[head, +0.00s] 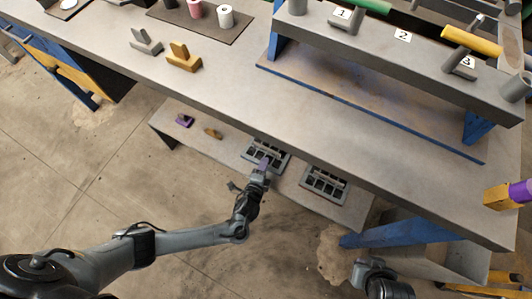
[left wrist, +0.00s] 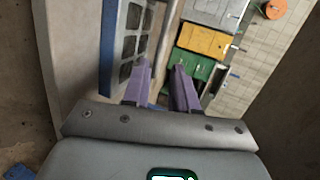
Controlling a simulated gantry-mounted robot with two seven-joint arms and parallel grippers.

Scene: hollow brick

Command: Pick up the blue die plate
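Two grey gridded plates sit on the low shelf (head: 225,143) in the head view: a left one (head: 279,163) and a right one (head: 325,184). Neither looks clearly blue there. In the left wrist view a gridded plate (left wrist: 131,38) shows close by, with a blue strip (left wrist: 108,45) along its left side; I cannot tell whether the strip belongs to it. My left gripper (head: 263,163) is over the left plate. Its purple fingers (left wrist: 160,88) are apart with nothing seen between them. My right gripper (head: 372,270) is low at the bottom; its fingers are unclear.
The large grey workbench (head: 215,90) overhangs the shelf. A purple piece (head: 184,120) and a brown piece (head: 213,133) lie on the shelf's left end. A blue leg (head: 400,231) stands right of the shelf. The floor at left is mostly clear.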

